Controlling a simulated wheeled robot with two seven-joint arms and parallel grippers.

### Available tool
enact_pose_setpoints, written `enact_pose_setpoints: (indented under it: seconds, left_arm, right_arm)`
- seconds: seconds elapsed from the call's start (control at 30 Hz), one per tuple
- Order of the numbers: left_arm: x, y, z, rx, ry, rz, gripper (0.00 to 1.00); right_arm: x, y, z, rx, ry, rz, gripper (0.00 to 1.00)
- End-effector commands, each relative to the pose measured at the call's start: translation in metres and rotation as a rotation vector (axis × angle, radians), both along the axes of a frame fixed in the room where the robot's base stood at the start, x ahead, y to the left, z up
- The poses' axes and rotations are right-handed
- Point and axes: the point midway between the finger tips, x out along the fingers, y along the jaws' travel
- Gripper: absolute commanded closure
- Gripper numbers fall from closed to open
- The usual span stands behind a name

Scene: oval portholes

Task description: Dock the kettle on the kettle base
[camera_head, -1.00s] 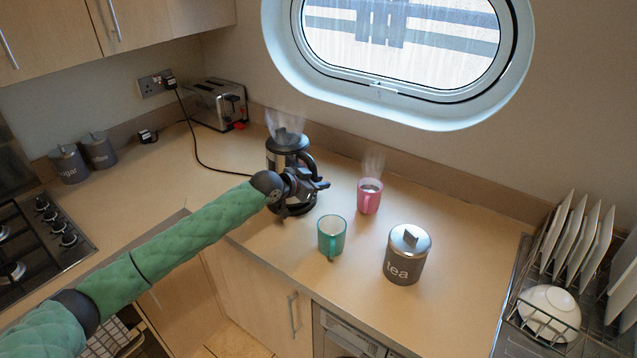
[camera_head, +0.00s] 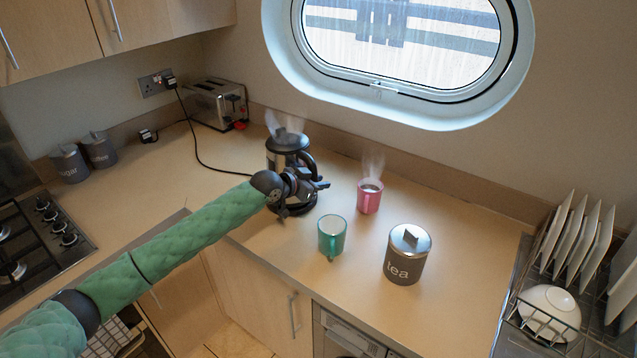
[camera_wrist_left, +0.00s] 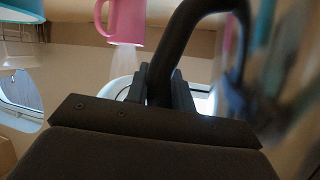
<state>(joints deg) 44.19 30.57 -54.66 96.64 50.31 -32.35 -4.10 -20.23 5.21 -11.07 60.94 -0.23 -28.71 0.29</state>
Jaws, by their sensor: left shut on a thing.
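The kettle (camera_head: 277,160), silver with a black lid and steam above it, stands upright near the middle of the counter. My left gripper (camera_head: 312,185) is in front of it on its right side. In the left wrist view my left gripper (camera_wrist_left: 165,90) is shut on the dark curved handle (camera_wrist_left: 178,45), with the kettle's blurred body (camera_wrist_left: 262,95) at the right. The kettle base (camera_head: 293,210) shows as a dark edge under the kettle, partly hidden by my gripper. I cannot tell whether the kettle is fully seated. My right gripper is not in view.
A teal mug (camera_head: 331,236), a steaming pink mug (camera_head: 369,198) and a tea canister (camera_head: 406,258) stand right of the kettle. A toaster (camera_head: 215,104) stands at the back left.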

Motion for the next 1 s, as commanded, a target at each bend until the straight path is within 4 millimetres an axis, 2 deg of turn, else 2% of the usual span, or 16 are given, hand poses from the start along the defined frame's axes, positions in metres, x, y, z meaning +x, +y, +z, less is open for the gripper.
enact_pose_setpoints:
  seconds: [0.17,0.3,1.0]
  left_arm:
    - [0.001,0.0,0.005,-0.002,-0.007,0.0,1.0]
    - [0.001,0.0,0.004,-0.001,-0.007,0.0,1.0]
    - [0.001,0.0,-0.004,-0.002,-0.007,0.0,1.0]
  right_arm:
    - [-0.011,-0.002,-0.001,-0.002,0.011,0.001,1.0]
    - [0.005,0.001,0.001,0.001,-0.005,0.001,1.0]
    - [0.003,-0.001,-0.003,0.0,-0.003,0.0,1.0]
